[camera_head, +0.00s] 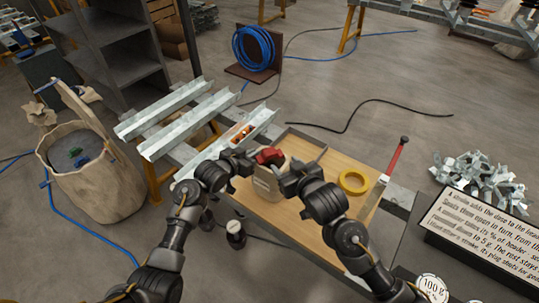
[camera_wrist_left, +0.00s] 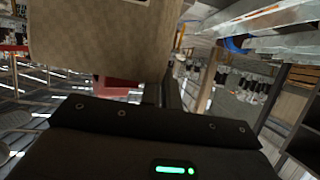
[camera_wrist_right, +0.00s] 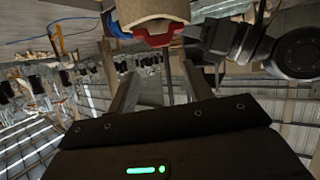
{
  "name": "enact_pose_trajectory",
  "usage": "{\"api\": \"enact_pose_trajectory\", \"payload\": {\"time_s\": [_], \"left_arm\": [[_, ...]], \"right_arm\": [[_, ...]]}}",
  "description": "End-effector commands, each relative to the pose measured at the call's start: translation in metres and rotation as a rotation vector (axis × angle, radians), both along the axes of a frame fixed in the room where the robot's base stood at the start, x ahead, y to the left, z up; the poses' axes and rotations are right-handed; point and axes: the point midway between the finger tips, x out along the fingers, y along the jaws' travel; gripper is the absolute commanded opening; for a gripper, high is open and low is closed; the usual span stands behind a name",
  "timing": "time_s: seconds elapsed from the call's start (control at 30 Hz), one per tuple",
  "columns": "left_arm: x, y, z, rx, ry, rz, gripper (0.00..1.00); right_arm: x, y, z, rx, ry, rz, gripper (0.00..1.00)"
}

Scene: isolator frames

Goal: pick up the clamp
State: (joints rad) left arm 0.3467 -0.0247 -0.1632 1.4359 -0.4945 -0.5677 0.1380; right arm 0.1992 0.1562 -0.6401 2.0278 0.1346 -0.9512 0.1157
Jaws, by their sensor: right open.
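A red piece (camera_head: 268,155) shows at the top of a beige printed bag (camera_head: 266,184) on the wooden work board. I cannot tell for certain whether this red piece is the clamp. In the right wrist view the red piece (camera_wrist_right: 155,38) lies just beyond the two spread fingers, against the beige bag (camera_wrist_right: 150,10). My right gripper (camera_head: 285,178) is open and empty at the bag's right side. My left gripper (camera_head: 247,161) is at the bag's left side; its fingers are largely unclear.
A yellow tape ring (camera_head: 353,181) and a red-handled tool (camera_head: 398,152) lie right of the bag. Metal rails (camera_head: 165,108) with orange parts (camera_head: 243,134) stand at left. A sign (camera_head: 480,230) and a pile of metal pieces (camera_head: 470,180) are at right.

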Motion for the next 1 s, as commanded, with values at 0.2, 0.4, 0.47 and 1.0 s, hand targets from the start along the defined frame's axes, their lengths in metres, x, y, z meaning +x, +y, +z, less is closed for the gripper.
{"api": "enact_pose_trajectory", "payload": {"time_s": [0.2,0.4,0.47,1.0], "left_arm": [[0.000,0.000,0.000,-0.001,-0.001,0.000,0.00],[0.000,0.000,0.001,-0.001,-0.001,0.000,0.00],[0.000,0.000,0.001,-0.001,-0.001,0.000,0.00],[0.000,0.000,0.000,-0.001,-0.001,0.000,0.00]], "right_arm": [[0.000,0.000,0.000,0.064,0.028,-0.029,0.51],[0.016,0.008,-0.007,0.062,0.027,-0.028,0.51],[0.026,0.012,-0.011,0.062,0.027,-0.028,0.51],[0.063,0.029,-0.029,0.061,0.027,-0.028,0.51]]}}
